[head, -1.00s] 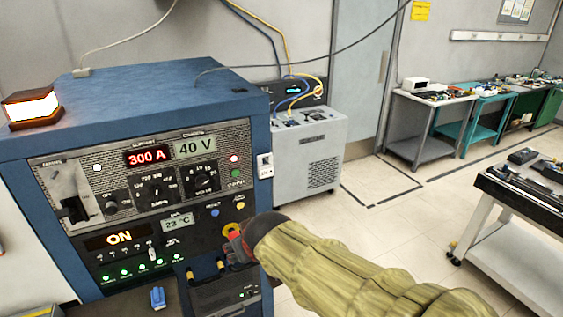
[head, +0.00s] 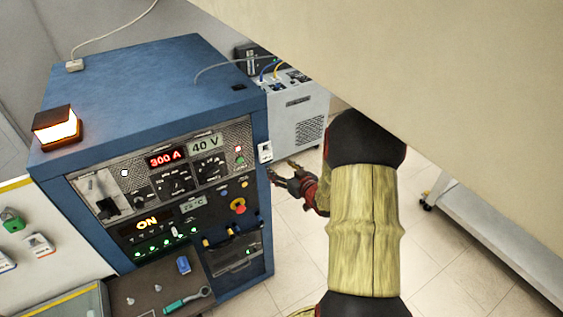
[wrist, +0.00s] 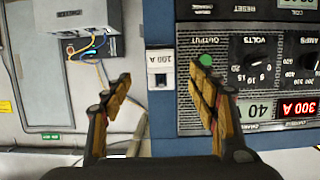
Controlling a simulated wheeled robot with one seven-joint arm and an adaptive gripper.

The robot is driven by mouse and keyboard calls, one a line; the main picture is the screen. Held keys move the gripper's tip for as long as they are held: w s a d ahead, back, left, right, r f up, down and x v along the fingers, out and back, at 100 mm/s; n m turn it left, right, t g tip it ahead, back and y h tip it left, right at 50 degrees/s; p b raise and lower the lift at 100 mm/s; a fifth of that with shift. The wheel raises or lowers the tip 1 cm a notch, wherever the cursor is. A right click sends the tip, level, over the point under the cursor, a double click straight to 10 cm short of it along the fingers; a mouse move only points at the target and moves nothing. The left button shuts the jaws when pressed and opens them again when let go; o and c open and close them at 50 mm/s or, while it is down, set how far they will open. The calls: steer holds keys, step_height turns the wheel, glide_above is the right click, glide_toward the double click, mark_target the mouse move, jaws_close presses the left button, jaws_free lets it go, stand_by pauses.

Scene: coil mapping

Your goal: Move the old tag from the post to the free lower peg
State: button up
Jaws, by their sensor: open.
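A small white tag (head: 265,151) is on the right edge of the blue power cabinet (head: 130,80); I take it for the old tag. In the wrist view this tag (wrist: 160,57) shows between the finger lines, ahead of the fingertips and apart from them. The post behind it cannot be made out clearly. My gripper (head: 284,171) is open and empty, just right of the cabinet and a little below the tag. Its two fingers (wrist: 163,88) are spread wide in the wrist view. I cannot pick out the free lower peg for certain.
A board at left carries a green padlock (head: 12,220) and white tags (head: 38,245). A low stand below the cabinet front holds a blue object (head: 183,264) and a green-handled tool (head: 187,301). A grey chiller (head: 295,115) stands behind. A large beige surface covers the upper right.

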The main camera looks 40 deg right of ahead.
mark_target(267, 156)
steer(key=b+x, duration=0.4)
steer(key=x, duration=0.7)
steer(key=shift+a+f, duration=0.1)
steer(key=shift+f, duration=0.1)
steer(key=shift+w+d+b, duration=0.2)
steer(key=shift+w+b, duration=0.2)
steer(key=shift+w, duration=0.35)
steer(key=c, duration=0.3)
steer(key=c, duration=0.6)
steer(key=shift+r, duration=0.45)
steer(key=shift+s, duration=0.1)
steer(key=s+a+p, duration=0.1)
steer(key=s, duration=0.6)
steer(key=shift+a+r, duration=0.3)
steer(key=shift+a, duration=0.1)
